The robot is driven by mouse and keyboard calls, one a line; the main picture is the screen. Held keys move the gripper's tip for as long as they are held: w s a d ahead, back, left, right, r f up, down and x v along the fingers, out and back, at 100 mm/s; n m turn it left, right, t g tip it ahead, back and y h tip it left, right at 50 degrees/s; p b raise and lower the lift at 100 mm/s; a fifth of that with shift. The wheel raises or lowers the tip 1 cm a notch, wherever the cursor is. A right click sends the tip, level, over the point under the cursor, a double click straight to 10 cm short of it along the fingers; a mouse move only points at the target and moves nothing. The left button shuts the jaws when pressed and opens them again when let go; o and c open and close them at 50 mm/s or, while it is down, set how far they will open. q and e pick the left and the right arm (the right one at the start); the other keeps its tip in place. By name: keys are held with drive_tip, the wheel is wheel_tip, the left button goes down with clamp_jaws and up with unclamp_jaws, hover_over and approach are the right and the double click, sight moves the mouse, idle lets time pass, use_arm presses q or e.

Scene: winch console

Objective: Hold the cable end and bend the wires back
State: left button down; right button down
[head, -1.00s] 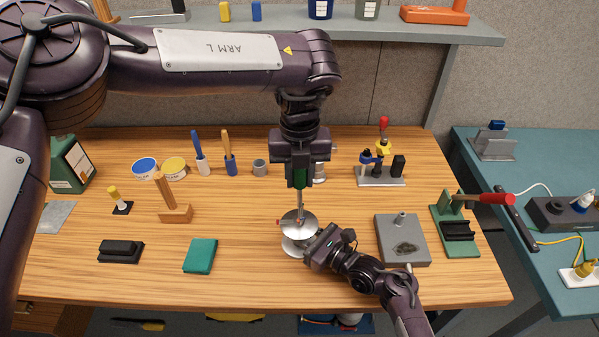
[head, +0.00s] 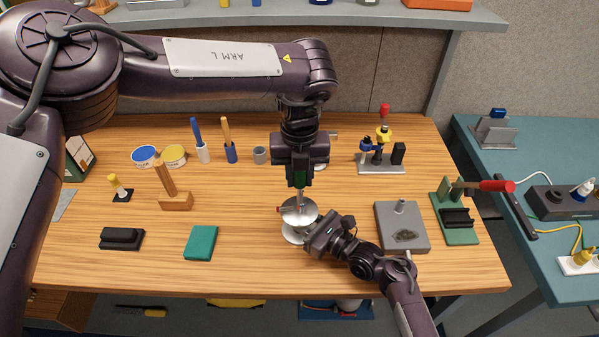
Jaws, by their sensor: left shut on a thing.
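My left gripper (head: 300,183) points straight down over the middle of the bench and is shut on the cable end (head: 300,200), a thin grey upright length seen just below the fingers. Its lower part meets a silver spool-like piece (head: 297,234) with two round discs. The separate wires are too small to make out. My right gripper (head: 313,243) comes in from the lower right, with its tips close against the right side of the silver piece. Its fingers are partly hidden, so I cannot tell if it is open or touching.
A grey block (head: 388,218) with a dark patch and a green lever tool (head: 455,225) stand right. A small clamp stand (head: 381,167) is behind. A teal pad (head: 201,242), a black block (head: 122,238) and a wooden-handled block (head: 176,200) lie left. The bench front is clear.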

use_arm(q)
drive_tip(key=shift+s, duration=0.2)
drive_tip(key=shift+s+d, duration=0.25)
drive_tip(key=shift+s, duration=0.25)
drive_tip(key=shift+s+d, duration=0.2)
drive_tip(key=shift+s, duration=0.25)
drive_tip(key=shift+s+f, duration=0.1)
drive_tip(key=shift+s, duration=0.05)
drive_tip(key=shift+s+d, duration=0.3)
drive_tip(key=shift+s, duration=0.45)
drive_tip(key=shift+f, duration=0.55)
drive_tip(key=shift+r, duration=0.1)
idle(0.4)
wheel_tip(320, 180, up, 6)
idle(0.6)
drive_tip(key=shift+w, duration=0.1)
